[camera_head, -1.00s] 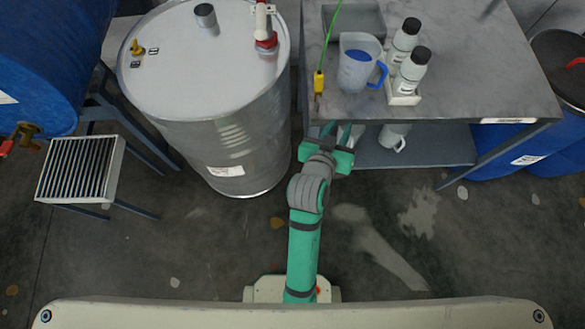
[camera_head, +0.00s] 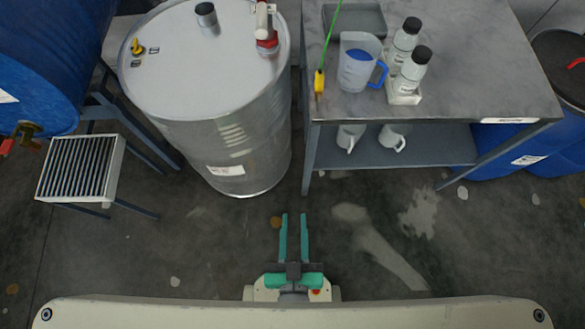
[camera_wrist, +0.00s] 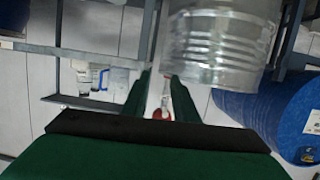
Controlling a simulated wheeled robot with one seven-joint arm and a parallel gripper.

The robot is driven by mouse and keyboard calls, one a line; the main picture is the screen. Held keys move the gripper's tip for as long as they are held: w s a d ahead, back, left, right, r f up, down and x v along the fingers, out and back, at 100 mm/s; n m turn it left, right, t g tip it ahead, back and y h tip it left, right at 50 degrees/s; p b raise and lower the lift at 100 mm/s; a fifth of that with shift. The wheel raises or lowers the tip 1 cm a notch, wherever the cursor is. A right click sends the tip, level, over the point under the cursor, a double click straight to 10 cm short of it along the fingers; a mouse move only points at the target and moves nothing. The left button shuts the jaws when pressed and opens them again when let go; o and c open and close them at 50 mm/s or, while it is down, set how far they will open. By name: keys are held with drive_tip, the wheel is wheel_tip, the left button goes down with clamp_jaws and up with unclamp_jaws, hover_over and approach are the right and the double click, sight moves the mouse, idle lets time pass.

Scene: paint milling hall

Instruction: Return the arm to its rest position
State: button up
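My gripper (camera_head: 294,216) is low in the head view, close to my base and over the bare floor. Its two green fingers point away from me, parallel with a clear gap between them and nothing held. My arm is folded back, and its links are mostly hidden behind the gripper. In the wrist view the fingers (camera_wrist: 161,78) are also apart and empty, with the drum and shelving at a distance beyond them.
A steel drum (camera_head: 210,80) stands ahead-left and a grey table (camera_head: 465,75) ahead-right. A slatted stand (camera_head: 80,168) is at left. The floor (camera_head: 240,235) around my gripper is clear.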

drive_tip(key=shift+s+a+r, duration=0.1)
drive_tip(key=shift+s+r, duration=0.25)
drive_tip(key=shift+s, duration=0.3)
drive_tip(key=shift+s+a+r, duration=0.1)
drive_tip(key=shift+s+r, duration=0.25)
drive_tip(key=shift+s, duration=0.3)
idle(0.4)
